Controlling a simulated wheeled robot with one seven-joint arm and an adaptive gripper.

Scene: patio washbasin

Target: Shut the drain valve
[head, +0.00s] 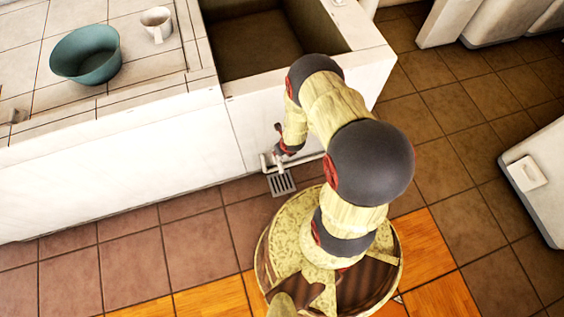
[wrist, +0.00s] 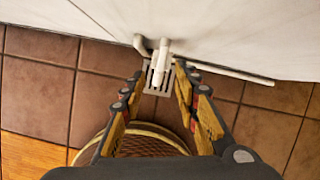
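The white drain pipe (wrist: 160,62) comes out at the foot of the white basin wall and points down over a grey floor grate (wrist: 158,80) in the wrist view. A small piece at its top may be the valve handle, but I cannot make out its shape or position. My gripper (wrist: 158,74) is open, with its two fingers apart on either side of the pipe end and grate as seen from the wrist. Whether the fingers touch the pipe I cannot tell. In the head view my gripper (head: 281,146) is low by the wall, above the grate (head: 281,183).
A thin white pipe (wrist: 235,73) runs along the wall's foot. The basin (head: 262,42) is above, with a teal bowl (head: 86,55) and a white cup (head: 157,24) on the tiled counter (head: 35,65). Brown floor tiles (head: 130,255) are clear to the left. A white unit (head: 540,180) stands right.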

